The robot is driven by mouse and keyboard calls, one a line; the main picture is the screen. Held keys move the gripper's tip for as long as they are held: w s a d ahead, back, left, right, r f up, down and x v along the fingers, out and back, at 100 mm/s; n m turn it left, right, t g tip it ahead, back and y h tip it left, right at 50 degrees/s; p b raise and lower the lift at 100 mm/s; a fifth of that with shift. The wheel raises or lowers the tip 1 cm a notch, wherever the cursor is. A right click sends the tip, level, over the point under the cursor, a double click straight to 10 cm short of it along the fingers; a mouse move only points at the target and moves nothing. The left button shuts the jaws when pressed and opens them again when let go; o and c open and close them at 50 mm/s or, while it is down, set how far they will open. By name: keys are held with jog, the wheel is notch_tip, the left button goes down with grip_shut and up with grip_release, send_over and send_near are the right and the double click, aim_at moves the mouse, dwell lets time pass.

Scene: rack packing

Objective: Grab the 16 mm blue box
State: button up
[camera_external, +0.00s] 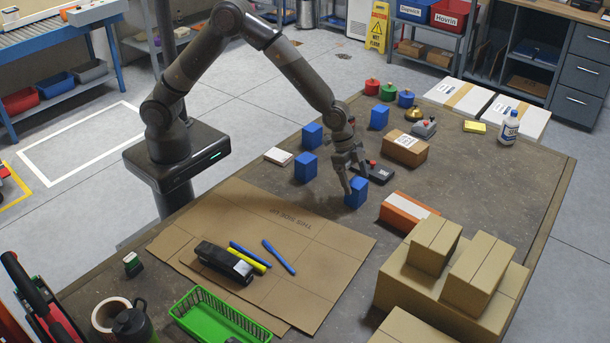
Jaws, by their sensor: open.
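Several blue boxes stand on the dark table: one nearest the front (357,194), one to its left (306,168), one farther back left (312,136) and one at the back right (379,117). They look alike, and I cannot tell which is the 16 mm one. My gripper (355,183) is open and points down at the front blue box. One finger overlaps that box's left side in the picture. I cannot tell whether the fingers touch it. The gripper partly hides the top of the box.
A black device with a red button (379,173) lies just behind the front box. An orange and white box (405,211) is to its right. A cardboard box (405,148) stands behind. Flat cardboard (300,285) with pens covers the front left. Stacked cartons (475,275) fill the front right.

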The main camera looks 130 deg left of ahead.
jog(key=x, duration=0.2)
jog(key=shift+f, duration=0.4)
jog(key=c, duration=1.1)
jog(key=shift+c, duration=0.2)
jog(key=shift+r, duration=0.15)
